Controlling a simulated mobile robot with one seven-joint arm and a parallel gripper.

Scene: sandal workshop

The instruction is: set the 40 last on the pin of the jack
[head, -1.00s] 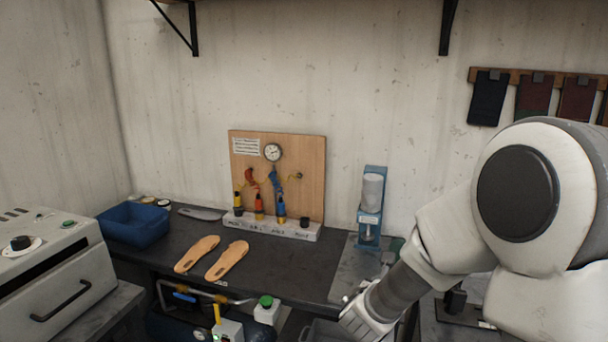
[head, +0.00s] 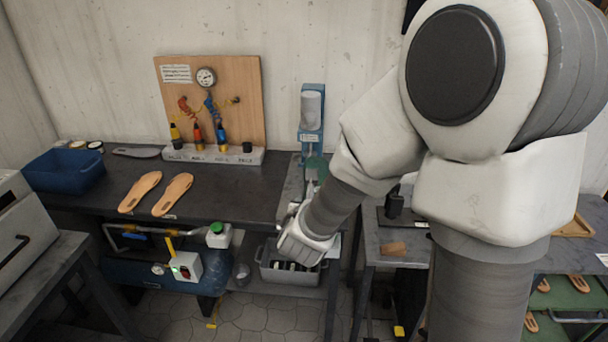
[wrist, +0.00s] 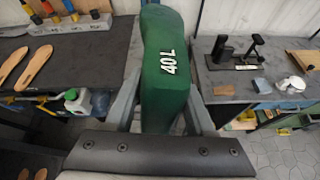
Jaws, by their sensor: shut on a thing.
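A green last (wrist: 160,70) with "40L" in white on it fills the middle of the wrist view. My gripper (wrist: 158,95) is shut on it, one finger on each side. In the head view the last (head: 316,168) shows only partly, beyond my wrist and beside the blue stand. The black device with uprights on a flat base, which looks like the jack (wrist: 222,52), stands on the right-hand bench, apart from the last and to its right. In the head view the jack (head: 393,205) is partly hidden by my arm. I cannot make out its pin clearly.
The left bench (head: 230,190) carries two tan soles (head: 173,194), a blue bin (head: 62,170) and a tool board (head: 212,100). A blue stand (head: 311,120) is at its right end. A brown block (head: 393,248) lies near the jack. A gap separates the benches.

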